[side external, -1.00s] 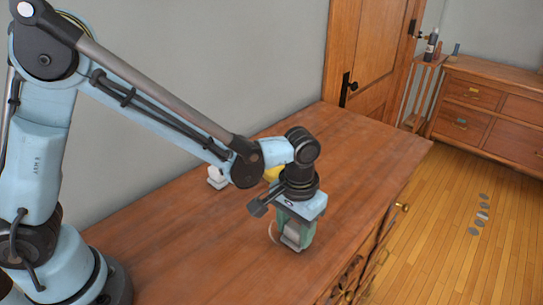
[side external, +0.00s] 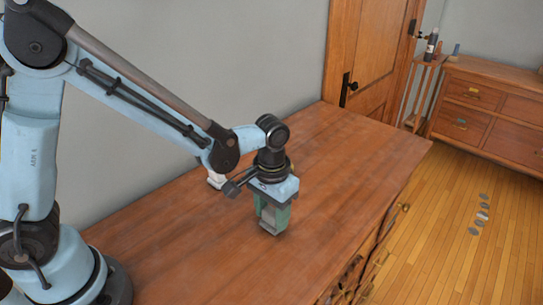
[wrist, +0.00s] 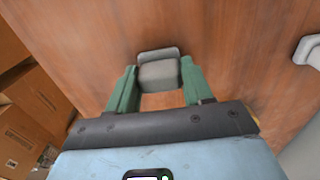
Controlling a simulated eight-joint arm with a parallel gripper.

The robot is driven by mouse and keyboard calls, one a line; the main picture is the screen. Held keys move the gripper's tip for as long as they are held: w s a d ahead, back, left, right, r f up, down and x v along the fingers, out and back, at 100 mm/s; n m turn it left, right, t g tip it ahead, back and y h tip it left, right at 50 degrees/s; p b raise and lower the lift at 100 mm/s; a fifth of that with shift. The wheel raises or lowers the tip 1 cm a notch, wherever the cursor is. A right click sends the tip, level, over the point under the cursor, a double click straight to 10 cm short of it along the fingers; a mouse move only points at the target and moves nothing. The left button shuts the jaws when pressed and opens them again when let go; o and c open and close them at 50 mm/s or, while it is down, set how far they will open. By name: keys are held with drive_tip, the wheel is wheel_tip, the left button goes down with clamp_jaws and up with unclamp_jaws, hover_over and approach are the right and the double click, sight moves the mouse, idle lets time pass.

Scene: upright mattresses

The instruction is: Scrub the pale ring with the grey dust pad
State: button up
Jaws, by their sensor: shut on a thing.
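My gripper (side external: 270,226) points down at the brown wooden top, with its green fingers shut on the grey dust pad (side external: 267,216). In the wrist view the pad (wrist: 160,72) sits between the two fingertips, close to the wood. I cannot tell whether it touches the surface. The pale ring cannot be made out in either current view; the gripper and pad may cover it.
A small white object (side external: 215,180) stands behind my forearm, near the wall; a white object also shows at the wrist view's right edge (wrist: 308,50). The wooden top (side external: 350,150) is clear to the right. Its front edge drops to drawers.

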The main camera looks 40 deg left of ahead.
idle(0.3)
drive_tip(key=shift+d, duration=1.75)
drive_tip(key=shift+a, duration=1.7)
drive_tip(key=shift+r, duration=3)
